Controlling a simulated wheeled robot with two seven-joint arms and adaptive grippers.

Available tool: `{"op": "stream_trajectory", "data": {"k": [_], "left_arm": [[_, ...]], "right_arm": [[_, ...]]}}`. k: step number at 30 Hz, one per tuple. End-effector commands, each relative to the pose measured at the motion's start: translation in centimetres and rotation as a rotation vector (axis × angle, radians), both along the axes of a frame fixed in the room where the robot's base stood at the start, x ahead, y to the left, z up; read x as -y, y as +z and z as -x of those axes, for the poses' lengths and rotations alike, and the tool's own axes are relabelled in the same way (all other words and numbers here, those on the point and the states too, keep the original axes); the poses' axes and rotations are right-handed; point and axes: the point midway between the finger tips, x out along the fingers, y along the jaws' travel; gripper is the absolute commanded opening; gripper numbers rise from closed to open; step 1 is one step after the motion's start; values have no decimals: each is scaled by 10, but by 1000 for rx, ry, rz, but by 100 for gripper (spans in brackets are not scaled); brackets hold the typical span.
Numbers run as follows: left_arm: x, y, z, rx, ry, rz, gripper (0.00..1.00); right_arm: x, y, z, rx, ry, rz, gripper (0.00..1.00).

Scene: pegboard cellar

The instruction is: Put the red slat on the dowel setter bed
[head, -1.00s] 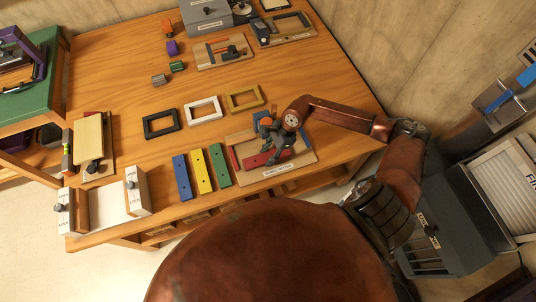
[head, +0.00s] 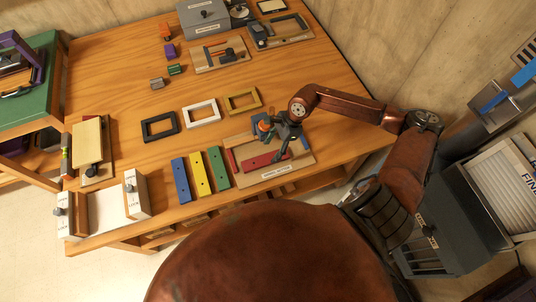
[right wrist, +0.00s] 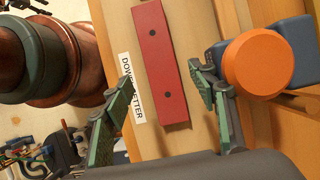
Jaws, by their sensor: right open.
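The red slat (head: 262,161) lies flat on the dowel setter bed (head: 303,166), a light wooden board at the table's front right edge. In the right wrist view the red slat (right wrist: 160,58) shows two dark holes and lies beside the label reading DOWEL SETTER on the bed (right wrist: 199,25). My right gripper (head: 281,152) is over the bed. In the right wrist view its two green-padded fingers (right wrist: 162,84) are spread, with the slat seen between them and nothing held. My left gripper is not in view.
Blue (head: 181,180), yellow (head: 200,174) and green (head: 218,167) slats lie left of the bed. Black, white and ochre frames lie behind. A blue unit with an orange knob (right wrist: 262,62) stands beside the slat. The table's middle left is clear.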

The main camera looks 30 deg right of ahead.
Motion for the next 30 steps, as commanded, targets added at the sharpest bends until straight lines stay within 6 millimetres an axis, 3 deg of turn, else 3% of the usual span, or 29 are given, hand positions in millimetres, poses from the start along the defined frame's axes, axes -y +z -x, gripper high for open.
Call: {"op": "stream_trajectory", "data": {"k": [3, 10, 30], "left_arm": [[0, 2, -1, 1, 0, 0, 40], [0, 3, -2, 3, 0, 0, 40], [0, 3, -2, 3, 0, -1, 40]], "right_arm": [[10, 23, 2, 1, -1, 2, 53], [20, 48, 5, -1, 0, 1, 53], [21, 53, 5, -1, 0, -1, 53]]}}
